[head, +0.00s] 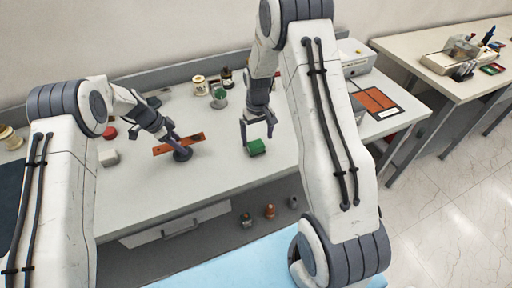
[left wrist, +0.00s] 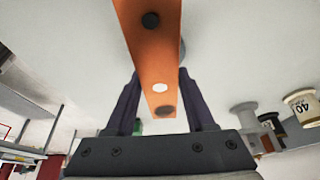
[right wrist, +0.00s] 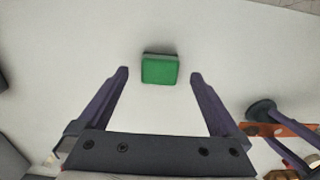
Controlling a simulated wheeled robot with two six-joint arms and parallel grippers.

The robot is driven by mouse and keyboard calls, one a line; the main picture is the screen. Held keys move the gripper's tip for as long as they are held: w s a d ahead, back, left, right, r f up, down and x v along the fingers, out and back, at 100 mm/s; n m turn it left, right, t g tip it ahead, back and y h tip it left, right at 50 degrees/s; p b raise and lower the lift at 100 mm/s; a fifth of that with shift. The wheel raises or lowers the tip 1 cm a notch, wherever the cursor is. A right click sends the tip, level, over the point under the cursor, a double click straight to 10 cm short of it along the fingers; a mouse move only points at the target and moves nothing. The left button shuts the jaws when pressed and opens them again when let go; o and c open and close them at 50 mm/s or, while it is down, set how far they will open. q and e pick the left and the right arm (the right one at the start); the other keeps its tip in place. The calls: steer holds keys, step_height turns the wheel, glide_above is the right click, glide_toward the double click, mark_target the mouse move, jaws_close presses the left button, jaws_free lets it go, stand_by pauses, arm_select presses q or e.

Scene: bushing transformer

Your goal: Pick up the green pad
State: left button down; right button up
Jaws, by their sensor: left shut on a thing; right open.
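The green pad (head: 257,147) lies on the white table in the head view. In the right wrist view the green pad (right wrist: 160,69) sits just beyond and between my open fingers, touching neither. My right gripper (head: 257,125) is open and empty, pointing down above the pad; its fingers also show in the right wrist view (right wrist: 158,76). My left gripper (head: 177,141) is shut on an orange bar with holes (head: 192,142). The bar (left wrist: 152,50) runs between the left fingers in the left wrist view.
A dark round piece (head: 183,155) is under the bar. A white block (head: 109,157) and a red piece (head: 109,132) lie to the left. Jars and a green-topped item (head: 219,98) stand at the back. The table in front of the pad is clear.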

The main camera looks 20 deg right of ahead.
mark_target(258, 146)
steer(key=shift+f, duration=2.95)
steer(key=c, duration=1.5)
step_height(258, 146, up, 10)
steer(key=shift+r, duration=0.1)
